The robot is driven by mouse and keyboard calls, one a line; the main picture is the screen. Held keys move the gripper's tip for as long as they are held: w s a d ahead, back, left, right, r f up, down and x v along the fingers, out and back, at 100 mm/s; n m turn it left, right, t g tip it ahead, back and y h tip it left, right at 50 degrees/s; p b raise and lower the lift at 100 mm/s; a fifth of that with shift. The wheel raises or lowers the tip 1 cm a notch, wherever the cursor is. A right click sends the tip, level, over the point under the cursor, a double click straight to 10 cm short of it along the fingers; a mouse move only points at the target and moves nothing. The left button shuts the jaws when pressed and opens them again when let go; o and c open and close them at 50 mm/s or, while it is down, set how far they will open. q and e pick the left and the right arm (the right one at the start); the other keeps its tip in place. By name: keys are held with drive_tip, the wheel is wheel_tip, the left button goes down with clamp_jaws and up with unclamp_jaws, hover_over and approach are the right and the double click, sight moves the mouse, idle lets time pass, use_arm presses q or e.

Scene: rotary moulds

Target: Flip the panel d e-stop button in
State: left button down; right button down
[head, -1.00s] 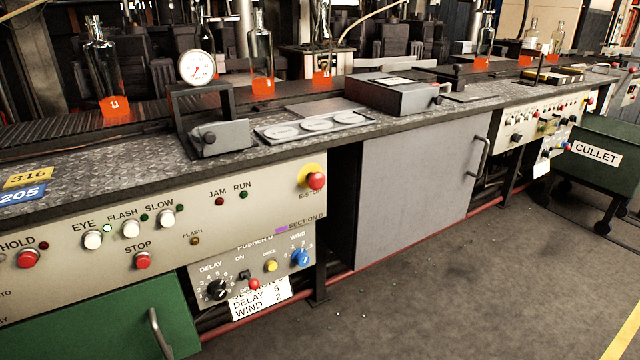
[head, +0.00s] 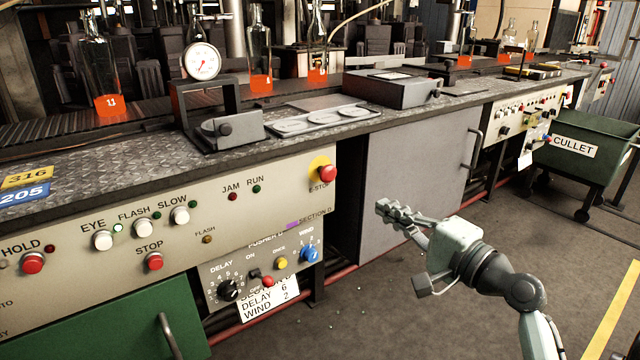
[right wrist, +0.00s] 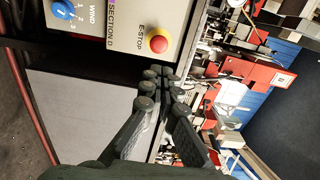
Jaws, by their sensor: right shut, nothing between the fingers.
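The e-stop (head: 327,174) is a red mushroom button on a yellow disc at the right end of the cream panel labelled Section D (head: 110,275). It also shows in the right wrist view (right wrist: 158,43), ahead of the fingertips and apart from them. My right gripper (head: 382,208) is shut and empty, in front of the grey cabinet door, to the right of the button and lower in the head view. Its fingers (right wrist: 163,82) lie together in the right wrist view. My left gripper is not in view.
A pusher sub-panel (head: 262,270) with knobs and a toggle hangs below the e-stop. A grey cabinet door (head: 415,180) stands right of a dark gap. The bench top (head: 150,160) carries a dial gauge (head: 202,61). A green cullet cart (head: 585,155) stands at the right.

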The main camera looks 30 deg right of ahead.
sight(331, 175)
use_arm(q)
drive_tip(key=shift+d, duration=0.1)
